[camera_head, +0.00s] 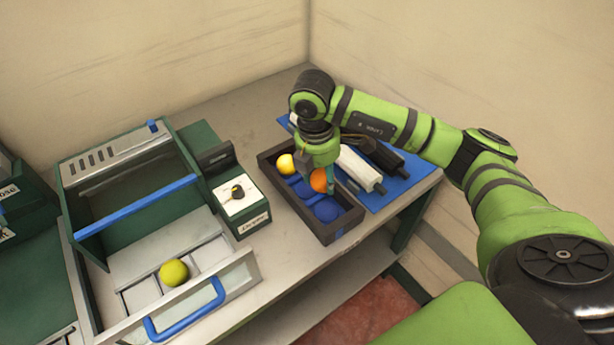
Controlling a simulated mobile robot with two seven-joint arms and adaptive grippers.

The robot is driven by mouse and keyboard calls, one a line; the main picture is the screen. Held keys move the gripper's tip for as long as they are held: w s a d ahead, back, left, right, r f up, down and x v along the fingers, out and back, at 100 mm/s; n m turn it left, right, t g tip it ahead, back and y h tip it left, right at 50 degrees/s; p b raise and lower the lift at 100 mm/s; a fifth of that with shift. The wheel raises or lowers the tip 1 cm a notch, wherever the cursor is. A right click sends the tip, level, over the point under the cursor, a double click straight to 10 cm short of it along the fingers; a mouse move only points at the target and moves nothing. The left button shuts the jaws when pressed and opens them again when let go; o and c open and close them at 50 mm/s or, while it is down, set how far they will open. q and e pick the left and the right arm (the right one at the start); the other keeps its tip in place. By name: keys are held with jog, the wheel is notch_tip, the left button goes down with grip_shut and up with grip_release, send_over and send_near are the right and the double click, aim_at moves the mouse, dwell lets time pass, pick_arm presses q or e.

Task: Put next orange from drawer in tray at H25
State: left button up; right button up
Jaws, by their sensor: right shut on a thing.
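The open drawer (228,268) at the lower left holds one yellow-green round fruit (174,272). The dark tray (343,222) stands right of the middle, with blue round recesses along it. A yellow fruit (285,164) sits at the tray's far left end. My right gripper (328,186) points down over the tray and is shut on an orange (319,180), at the tray's right side. Whether the orange touches its recess is hard to tell. The blue recesses nearest the front (326,211) are empty. My left gripper is not in view.
A green device with a dial (237,194) stands between drawer and tray. A blue mat (405,181) with a white and a black cylinder-like item lies behind the tray on the right. The green cabinet frame (130,190) with blue bars rises above the drawer.

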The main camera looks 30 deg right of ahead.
jog(key=w+f, duration=0.1)
jog(key=w, duration=0.1)
jog(key=w+f, duration=0.1)
jog(key=w+a+f+p, duration=0.1)
jog(key=w, duration=0.1)
jog(key=shift+w+f, duration=0.2)
jog(key=shift+w, duration=0.1)
notch_tip(320, 180, down, 4)
jog(key=shift+d+r+p, duration=0.1)
jog(key=shift+p, duration=0.65)
jog(key=shift+f, duration=0.25)
jog(key=shift+f+b, duration=0.15)
jog(key=shift+b, duration=0.15)
jog(key=o, duration=0.9)
